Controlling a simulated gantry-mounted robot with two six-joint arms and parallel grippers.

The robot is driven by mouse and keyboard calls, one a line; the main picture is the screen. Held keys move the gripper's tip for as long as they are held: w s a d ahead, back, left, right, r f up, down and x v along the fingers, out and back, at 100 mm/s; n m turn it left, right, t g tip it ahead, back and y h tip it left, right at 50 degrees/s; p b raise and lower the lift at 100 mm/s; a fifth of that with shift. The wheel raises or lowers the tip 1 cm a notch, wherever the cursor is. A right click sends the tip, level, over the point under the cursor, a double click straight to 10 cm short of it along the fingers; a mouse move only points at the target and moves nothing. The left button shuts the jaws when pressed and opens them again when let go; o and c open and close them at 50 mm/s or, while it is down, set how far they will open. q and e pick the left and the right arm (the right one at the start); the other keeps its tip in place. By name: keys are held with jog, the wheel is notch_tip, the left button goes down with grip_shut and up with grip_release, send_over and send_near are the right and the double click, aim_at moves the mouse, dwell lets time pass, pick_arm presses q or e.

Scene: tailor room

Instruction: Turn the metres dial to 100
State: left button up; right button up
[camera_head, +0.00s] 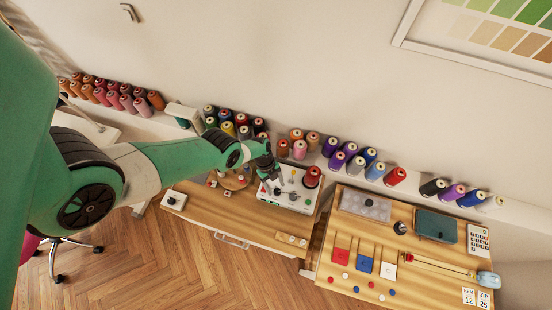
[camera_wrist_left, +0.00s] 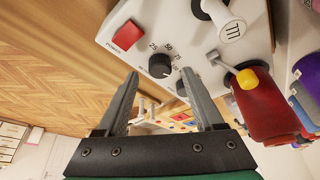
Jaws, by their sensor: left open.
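The winding machine is a white box (camera_head: 305,203) on the left wooden table. In the left wrist view its face (camera_wrist_left: 190,20) carries a black round metres dial (camera_wrist_left: 159,66) with printed numbers 25, 50 and 75 around it. Which number the dial points at is too small to tell. My left gripper (camera_head: 274,188) is over the left part of the machine. In the left wrist view its two fingers (camera_wrist_left: 160,76) are spread and empty, with the dial between and just beyond the tips. Contact with the dial cannot be told. My right gripper is in neither view.
A red power switch (camera_wrist_left: 127,35) sits left of the dial. A yellow-tipped lever (camera_wrist_left: 247,78) and a red thread cone (camera_wrist_left: 268,105) stand close to the right finger. Thread cones (camera_head: 352,160) line the back shelf. The right table (camera_head: 345,238) holds cards and trays.

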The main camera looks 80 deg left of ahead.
pick_arm(q)
jog(key=p+v, duration=0.6)
jog(key=v, duration=0.3)
jog(key=shift+a+r, duration=0.15)
jog(key=shift+r, duration=0.05)
jog(key=shift+s, duration=0.1)
